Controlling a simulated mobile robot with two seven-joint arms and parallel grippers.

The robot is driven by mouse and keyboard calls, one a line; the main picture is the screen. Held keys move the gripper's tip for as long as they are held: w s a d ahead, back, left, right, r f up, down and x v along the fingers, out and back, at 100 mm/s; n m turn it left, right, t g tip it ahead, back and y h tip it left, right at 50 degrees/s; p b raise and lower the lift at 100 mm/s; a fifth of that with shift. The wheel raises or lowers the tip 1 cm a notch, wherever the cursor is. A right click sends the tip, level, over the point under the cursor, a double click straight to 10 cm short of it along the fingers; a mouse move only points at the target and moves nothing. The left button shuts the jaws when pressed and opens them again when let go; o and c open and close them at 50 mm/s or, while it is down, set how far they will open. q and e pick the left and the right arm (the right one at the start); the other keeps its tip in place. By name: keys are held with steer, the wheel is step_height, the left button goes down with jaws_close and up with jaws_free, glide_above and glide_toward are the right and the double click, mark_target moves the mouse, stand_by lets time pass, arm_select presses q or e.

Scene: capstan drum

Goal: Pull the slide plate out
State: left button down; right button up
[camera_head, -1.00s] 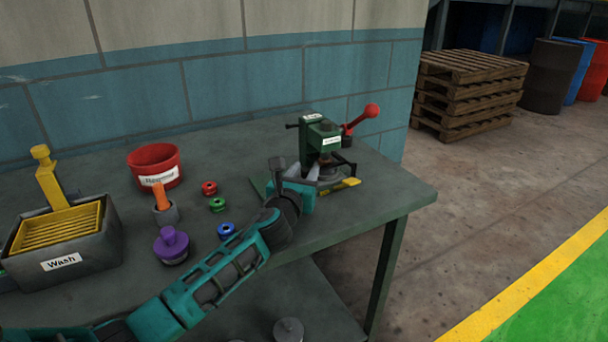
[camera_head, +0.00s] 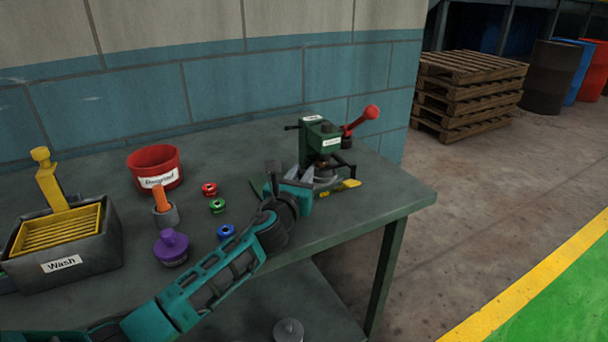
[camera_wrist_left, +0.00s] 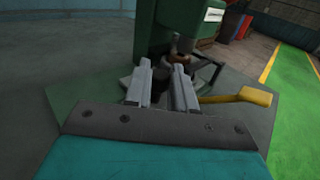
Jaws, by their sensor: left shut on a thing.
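The green press (camera_head: 322,140) stands at the far right corner of the bench and also shows in the left wrist view (camera_wrist_left: 162,25). Low in it is a round grey piece (camera_head: 325,176). My left gripper (camera_head: 308,177) reaches in at its front left. In the left wrist view its two pale fingers (camera_wrist_left: 163,82) are shut on a dark part between them at the press's base. The fingers hide much of it, and I cannot tell its full shape or where the slide plate ends. A yellow handle (camera_head: 340,189) sticks out to the right, beside the fingers (camera_wrist_left: 254,96). My right gripper is out of view.
A red-knobbed lever (camera_head: 370,112) rises right of the press. Left on the bench are a wash tray (camera_head: 92,248), a red bucket (camera_head: 153,172), a purple-topped weight (camera_head: 171,247) and small coloured rings (camera_head: 217,206). The bench's right edge (camera_head: 410,208) is close by, with open floor beyond.

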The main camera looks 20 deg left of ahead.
arm_select(q)
steer(key=s+a, duration=0.1)
steer(key=s, duration=0.1)
steer(key=s+a+p, duration=0.1)
steer(key=s+a, duration=0.1)
steer(key=s+a+p, duration=0.1)
steer(key=s+a, duration=0.1)
steer(key=shift+s, duration=0.25)
steer(key=shift+s+a+f, duration=0.15)
steer(key=shift+f, duration=0.05)
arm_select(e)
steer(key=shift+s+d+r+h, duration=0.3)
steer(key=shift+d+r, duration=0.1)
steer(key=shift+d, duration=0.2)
arm_select(q)
steer(key=c, duration=1.4)
jaws_free()
steer(key=shift+o, duration=0.9)
steer(key=shift+s+a+r, duration=0.1)
steer(key=shift+s+a, duration=0.05)
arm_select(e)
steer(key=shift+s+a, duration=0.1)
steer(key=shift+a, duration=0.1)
arm_select(q)
steer(key=s, duration=0.4)
steer(key=s+d, duration=0.1)
steer(key=s, duration=0.7)
steer(key=shift+s+d, duration=0.35)
